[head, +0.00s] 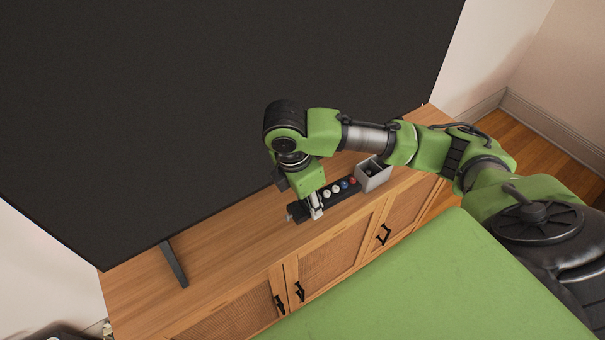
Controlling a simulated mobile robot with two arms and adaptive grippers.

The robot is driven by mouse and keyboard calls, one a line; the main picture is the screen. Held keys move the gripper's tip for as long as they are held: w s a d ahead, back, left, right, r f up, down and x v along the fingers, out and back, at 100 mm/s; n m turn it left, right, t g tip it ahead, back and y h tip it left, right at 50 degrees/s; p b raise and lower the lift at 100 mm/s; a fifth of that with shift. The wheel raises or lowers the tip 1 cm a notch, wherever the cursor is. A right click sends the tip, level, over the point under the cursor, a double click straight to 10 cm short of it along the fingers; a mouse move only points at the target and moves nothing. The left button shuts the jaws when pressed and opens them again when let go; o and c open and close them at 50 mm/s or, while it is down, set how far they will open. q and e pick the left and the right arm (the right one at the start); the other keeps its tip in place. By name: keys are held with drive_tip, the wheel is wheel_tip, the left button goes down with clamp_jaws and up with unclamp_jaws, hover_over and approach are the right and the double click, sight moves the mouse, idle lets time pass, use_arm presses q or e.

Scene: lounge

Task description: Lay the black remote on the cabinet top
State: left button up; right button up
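My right gripper (316,212) points down at the wooden cabinet top (225,237), near its front edge. A small black piece (297,212) shows at the left side of its fingers. It may be the black remote, but I cannot tell if it is that or the end of the black strip (343,196) to the right. The fingers are small and partly hidden by my wrist, so I cannot tell whether they are open or shut on something. My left gripper is out of view.
Small white, blue and red round pieces (345,184) line the black strip. A grey open box (374,177) stands at its right end. A large dark screen (220,90) rises behind, with a stand foot (174,264) at the left. The cabinet top between foot and gripper is clear.

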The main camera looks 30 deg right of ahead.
drive_tip(key=d, duration=0.1)
drive_tip(key=d+r, duration=0.1)
drive_tip(key=d, duration=0.1)
drive_tip(key=shift+s+d+r+h, duration=0.2)
drive_tip(key=shift+s+r+h, duration=0.05)
drive_tip(key=shift+s+h, duration=0.1)
drive_tip(key=w+a+f+p, duration=0.2)
drive_tip(key=w+a+f, duration=0.15)
drive_tip(key=a, duration=0.35)
drive_tip(key=p, duration=0.1)
hover_over(271, 228)
drive_tip(key=f, duration=0.5)
drive_tip(key=shift+s, duration=0.3)
drive_tip(key=shift+w+a+f, duration=0.2)
drive_tip(key=shift+a+f, duration=0.1)
drive_tip(key=shift+f, duration=0.15)
drive_tip(key=shift+a+f+p, duration=0.2)
drive_tip(key=shift+f+p, duration=0.2)
drive_tip(key=shift+f, duration=1.4)
drive_tip(key=o, duration=1.1)
drive_tip(key=shift+c, duration=0.2)
drive_tip(key=shift+w, duration=0.1)
drive_tip(key=b+v, duration=0.1)
drive_tip(key=v, duration=1.1)
drive_tip(key=shift+b, duration=0.35)
